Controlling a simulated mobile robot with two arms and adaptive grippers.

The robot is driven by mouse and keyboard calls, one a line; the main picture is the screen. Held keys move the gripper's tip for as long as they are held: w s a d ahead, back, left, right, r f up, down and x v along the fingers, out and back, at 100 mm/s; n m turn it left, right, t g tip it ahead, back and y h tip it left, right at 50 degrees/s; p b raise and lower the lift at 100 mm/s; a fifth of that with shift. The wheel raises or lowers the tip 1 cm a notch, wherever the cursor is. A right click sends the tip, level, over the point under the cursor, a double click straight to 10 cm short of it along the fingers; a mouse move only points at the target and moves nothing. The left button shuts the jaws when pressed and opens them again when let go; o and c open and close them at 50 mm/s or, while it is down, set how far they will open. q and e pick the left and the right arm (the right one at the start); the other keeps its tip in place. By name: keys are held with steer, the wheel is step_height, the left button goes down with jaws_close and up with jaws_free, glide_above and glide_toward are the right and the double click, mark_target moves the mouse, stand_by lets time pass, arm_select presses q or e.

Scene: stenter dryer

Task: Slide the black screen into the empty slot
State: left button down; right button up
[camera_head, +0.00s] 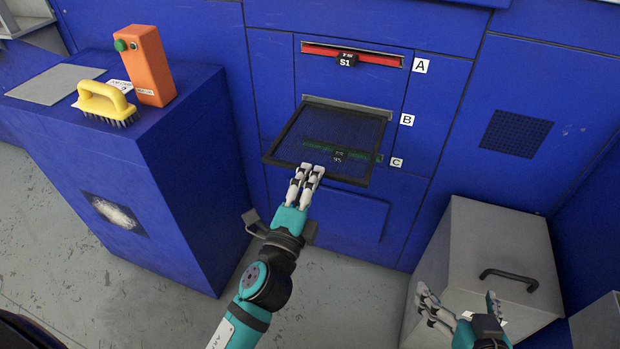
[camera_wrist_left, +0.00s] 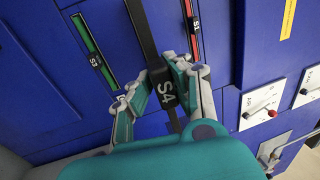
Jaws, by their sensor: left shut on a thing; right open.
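The black screen (camera_head: 322,128) is a thin black frame with see-through mesh, held roughly flat in front of the blue panel. Its far edge is at the slot marked B; I cannot tell how far it is inside. My left gripper (camera_head: 306,170) is shut on its near edge. In the left wrist view the black screen's handle (camera_wrist_left: 162,85), labelled S4, sits between the fingers. The red screen S1 (camera_head: 322,49) fills slot A above. The green screen (camera_head: 318,142) in slot C shows through the mesh. My right gripper (camera_head: 459,299) is open and empty at lower right.
A blue cabinet (camera_head: 200,150) at left carries a yellow brush (camera_head: 103,100) and an orange button box (camera_head: 148,66). A grey box (camera_head: 497,250) with a black handle stands at right, near my right gripper. Grey floor lies clear below the panel.

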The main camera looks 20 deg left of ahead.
steer(key=shift+s+d+f+g, duration=0.2)
steer(key=shift+s+f+g, duration=0.2)
steer(key=shift+s+f, duration=0.1)
stand_by(1.2)
